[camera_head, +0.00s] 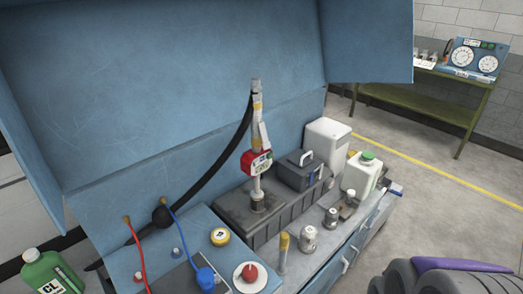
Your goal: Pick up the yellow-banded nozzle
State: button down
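The nozzle (263,135) stands upright near the middle of the head view. It has a yellow band near its top, where a black hose (222,165) joins it. A red and white metering unit (257,162) sits partway down it. Its lower end meets a grey cylindrical piece (257,201) on the dark grey case-like block (235,222). I cannot tell how it is seated there. My gripper is not in view, and nothing is seen holding the nozzle.
A blue cabinet panel (130,90) rises behind the nozzle. A grey box (299,172), white canister (326,143) and green-capped jug (362,174) stand to its right. Small bottles and a yellow-topped cylinder (284,250) stand in front. Dark rounded objects (440,276) fill the bottom right. Open floor lies right.

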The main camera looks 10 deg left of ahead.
aim_at(257, 151)
jog(key=i+l, duration=0.55)
jog(key=i+l+u, duration=0.2)
jog(key=u, duration=0.15)
jog(key=i+l+u, duration=0.15)
jog(key=u, duration=0.2)
jog(key=i+l+u, duration=0.15)
jog(key=l+u, duration=0.25)
